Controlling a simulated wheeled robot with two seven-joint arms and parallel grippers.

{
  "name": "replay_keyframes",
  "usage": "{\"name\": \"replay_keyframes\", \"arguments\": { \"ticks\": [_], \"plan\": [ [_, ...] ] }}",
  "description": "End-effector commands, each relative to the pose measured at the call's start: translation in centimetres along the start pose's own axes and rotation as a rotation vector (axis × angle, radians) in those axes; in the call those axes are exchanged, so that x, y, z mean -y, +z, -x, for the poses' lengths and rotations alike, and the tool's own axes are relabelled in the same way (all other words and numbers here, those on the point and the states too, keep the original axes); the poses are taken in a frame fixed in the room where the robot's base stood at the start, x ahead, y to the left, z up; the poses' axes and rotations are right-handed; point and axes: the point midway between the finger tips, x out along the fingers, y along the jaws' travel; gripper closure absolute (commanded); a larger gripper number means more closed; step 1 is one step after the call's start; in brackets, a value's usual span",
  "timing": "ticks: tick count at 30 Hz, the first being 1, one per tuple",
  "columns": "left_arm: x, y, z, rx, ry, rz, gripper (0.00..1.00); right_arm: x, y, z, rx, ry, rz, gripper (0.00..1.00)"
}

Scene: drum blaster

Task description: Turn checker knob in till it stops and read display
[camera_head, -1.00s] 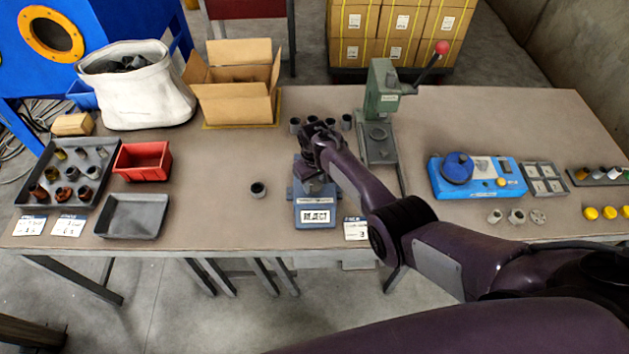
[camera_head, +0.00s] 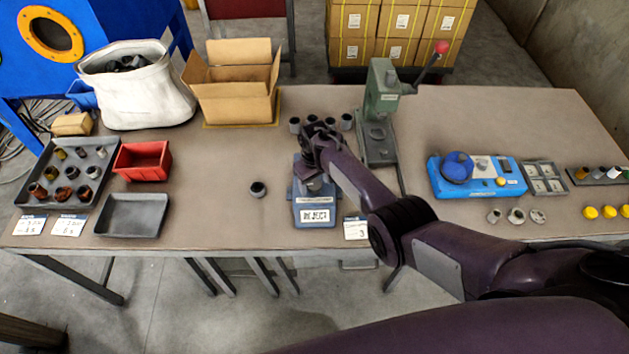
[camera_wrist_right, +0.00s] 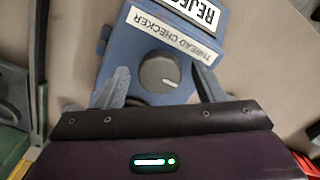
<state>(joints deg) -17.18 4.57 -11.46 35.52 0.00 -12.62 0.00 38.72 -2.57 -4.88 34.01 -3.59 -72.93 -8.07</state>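The blue thread checker (camera_head: 315,200) stands near the table's front edge. Its white display (camera_head: 315,215) faces the front; in the wrist view the display (camera_wrist_right: 203,12) is cut off by the frame edge and its visible letters read "REJEC". The round grey knob (camera_wrist_right: 159,73) with a pale mark shows below the "THREAD CHECKER" label. My right gripper (camera_head: 314,180) is over the checker. In the wrist view its fingers (camera_wrist_right: 158,82) are apart, one on each side of the knob, with gaps showing. Whether a fingertip touches the checker I cannot tell. My left gripper is out of view.
Several grey fittings (camera_head: 295,125) stand behind the checker, and a single one (camera_head: 258,189) to its left. A green press (camera_head: 380,100) stands behind to the right, a small label card (camera_head: 355,229) at the checker's right. An empty grey tray (camera_head: 133,215) lies further left.

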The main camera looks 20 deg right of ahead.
Motion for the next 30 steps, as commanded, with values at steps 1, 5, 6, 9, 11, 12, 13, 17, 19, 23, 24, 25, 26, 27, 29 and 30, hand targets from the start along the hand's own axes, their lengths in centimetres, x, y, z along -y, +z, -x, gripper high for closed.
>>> {"name": "replay_keyframes", "arguments": {
  "ticks": [1, 5, 6, 9, 11, 12, 13, 17, 19, 23, 24, 25, 26, 27, 29, 30],
  "plan": [
    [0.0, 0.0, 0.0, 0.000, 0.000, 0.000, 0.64, 0.0, 0.0, 0.0, -0.001, 0.000, 0.000, 0.37],
    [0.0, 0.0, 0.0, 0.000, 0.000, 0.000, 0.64, 0.0, -0.1, 0.1, -0.002, 0.001, 0.000, 0.37],
    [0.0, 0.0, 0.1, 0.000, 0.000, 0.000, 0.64, 0.0, -0.1, 0.2, -0.003, 0.001, 0.000, 0.37],
    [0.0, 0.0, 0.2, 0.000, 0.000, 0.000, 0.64, 0.0, -0.1, 1.0, -0.004, 0.001, 0.000, 0.37],
    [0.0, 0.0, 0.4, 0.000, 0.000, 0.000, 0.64, -0.1, -0.1, 1.7, -0.005, 0.001, 0.000, 0.37],
    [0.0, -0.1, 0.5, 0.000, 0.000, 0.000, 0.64, -0.1, -0.1, 2.3, -0.004, 0.001, 0.000, 0.37],
    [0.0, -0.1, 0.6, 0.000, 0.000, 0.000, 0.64, -0.1, -0.1, 2.7, -0.005, 0.001, -0.001, 0.37],
    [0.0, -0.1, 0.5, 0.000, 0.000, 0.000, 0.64, -0.1, -0.1, 4.6, -0.004, 0.001, -0.001, 0.37],
    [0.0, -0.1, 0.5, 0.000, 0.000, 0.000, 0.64, -0.1, 0.0, 5.6, -0.004, 0.001, -0.001, 0.37],
    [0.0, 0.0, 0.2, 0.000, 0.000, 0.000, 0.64, 0.0, 0.0, 7.0, -0.003, 0.000, -0.001, 0.37],
    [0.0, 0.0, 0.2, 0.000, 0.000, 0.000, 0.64, 0.0, 0.0, 7.2, -0.002, 0.000, -0.001, 0.37],
    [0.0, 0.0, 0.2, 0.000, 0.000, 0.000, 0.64, 0.0, 0.0, 7.4, -0.002, 0.000, -0.001, 0.37],
    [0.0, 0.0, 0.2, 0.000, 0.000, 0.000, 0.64, 0.0, 0.0, 7.6, -0.002, 0.000, -0.001, 0.37],
    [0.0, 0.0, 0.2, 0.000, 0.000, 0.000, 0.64, 0.0, 0.0, 7.7, -0.001, 0.000, 0.000, 0.37],
    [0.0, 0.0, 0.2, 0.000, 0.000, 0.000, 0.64, 0.0, 0.0, 7.8, 0.000, 0.000, 0.000, 0.37],
    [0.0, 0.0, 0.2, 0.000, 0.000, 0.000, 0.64, 0.0, 0.0, 7.8, 0.000, 0.000, 0.000, 0.37]
  ]
}}
